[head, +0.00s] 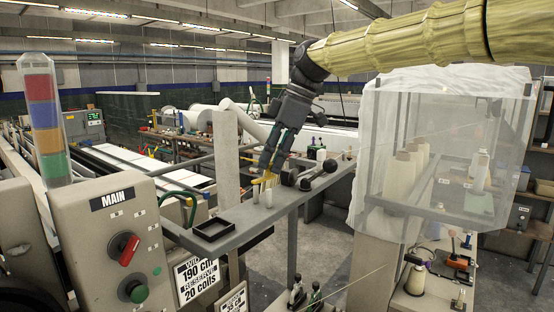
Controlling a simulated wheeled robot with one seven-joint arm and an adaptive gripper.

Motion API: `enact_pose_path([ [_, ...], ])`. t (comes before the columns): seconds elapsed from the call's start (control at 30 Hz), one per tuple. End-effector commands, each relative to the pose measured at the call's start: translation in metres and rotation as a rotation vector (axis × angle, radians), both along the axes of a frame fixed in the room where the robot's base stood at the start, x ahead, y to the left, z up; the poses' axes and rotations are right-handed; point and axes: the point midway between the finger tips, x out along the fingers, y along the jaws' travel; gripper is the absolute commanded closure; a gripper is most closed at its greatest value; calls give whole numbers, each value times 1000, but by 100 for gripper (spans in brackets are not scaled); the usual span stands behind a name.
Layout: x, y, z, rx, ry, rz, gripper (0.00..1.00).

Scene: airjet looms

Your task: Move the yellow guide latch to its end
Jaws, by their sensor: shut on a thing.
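The yellow guide latch (264,180) is a small yellow piece above the grey shelf in the middle of the head view. My gripper (269,171) reaches down to it from the upper right, with its dark fingers shut on it. The fingers hide part of the latch, and its track and end cannot be made out at this size. Two small pale cylinders (268,198) stand upright just below the latch.
The narrow grey shelf (240,214) holds a black open tray (214,229) at left and dark dumbbell-like parts (322,174) right of my gripper. A grey post (227,150) rises behind. A control box (110,240) stands front left, a plastic-covered rack (440,150) at right.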

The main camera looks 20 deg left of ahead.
Motion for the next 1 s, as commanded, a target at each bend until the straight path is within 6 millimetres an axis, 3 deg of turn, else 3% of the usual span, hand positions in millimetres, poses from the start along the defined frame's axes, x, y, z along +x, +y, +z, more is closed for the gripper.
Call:
enact_pose_path([
  [0.33,3,7,1,1,-1,135,100],
  [0.83,3,8,2,3,-1,156,100],
  [0.87,3,8,2,3,-1,156,76],
  [1.0,3,8,1,2,-1,155,54],
])
